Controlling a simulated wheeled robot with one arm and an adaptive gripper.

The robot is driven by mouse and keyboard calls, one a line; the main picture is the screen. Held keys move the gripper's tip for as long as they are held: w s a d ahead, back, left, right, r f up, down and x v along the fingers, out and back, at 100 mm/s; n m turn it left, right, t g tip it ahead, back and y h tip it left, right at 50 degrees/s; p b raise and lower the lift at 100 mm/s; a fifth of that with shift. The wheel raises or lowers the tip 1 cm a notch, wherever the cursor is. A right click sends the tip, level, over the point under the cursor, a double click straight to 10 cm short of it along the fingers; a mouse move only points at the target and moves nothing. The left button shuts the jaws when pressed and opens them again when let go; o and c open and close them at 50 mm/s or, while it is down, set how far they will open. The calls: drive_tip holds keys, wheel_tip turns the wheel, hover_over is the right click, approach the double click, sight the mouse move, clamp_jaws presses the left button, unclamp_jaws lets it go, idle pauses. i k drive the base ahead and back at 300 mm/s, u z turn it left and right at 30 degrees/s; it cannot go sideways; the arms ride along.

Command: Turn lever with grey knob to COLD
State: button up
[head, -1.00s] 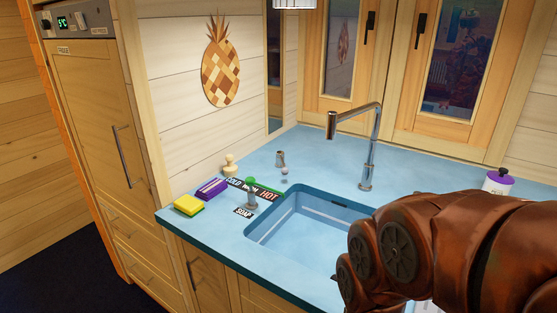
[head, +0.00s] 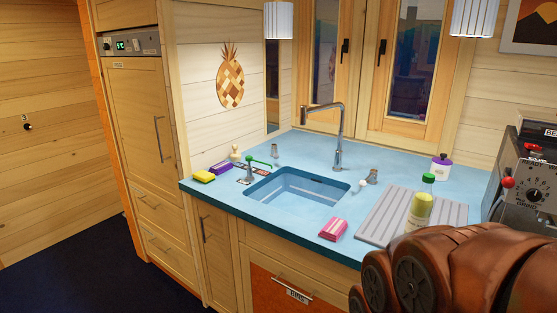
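A small metal lever (head: 274,150) stands on the blue counter behind the sink's left end, left of the tall faucet (head: 338,135). Its knob, pale grey a second ago, is too small to make out now. Dark label plates (head: 244,176) lie in front of it; they read COLD, WARM and HOT in the earlier frame but are illegible now. A soap pump with a green spout (head: 262,161) partly covers them. A second metal fitting (head: 372,176) with a whitish knob (head: 362,185) stands right of the sink. My gripper is outside the picture; only my brown arm shows, bottom right.
Yellow (head: 204,176) and purple (head: 221,168) sponges lie left of the sink (head: 296,188). A pink sponge (head: 333,230), a grooved drainboard (head: 385,215), a bottle (head: 421,205) and a purple-lidded jar (head: 441,165) occupy the right. A machine with dials (head: 530,185) stands at far right.

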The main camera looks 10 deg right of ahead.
sight(274, 146)
drive_tip(key=u, duration=0.65)
drive_tip(key=i, duration=0.7)
drive_tip(key=u, duration=0.5)
drive_tip(key=i, duration=0.9)
drive_tip(key=z, duration=0.9)
drive_tip(key=i, duration=0.7)
drive_tip(key=z, duration=0.6)
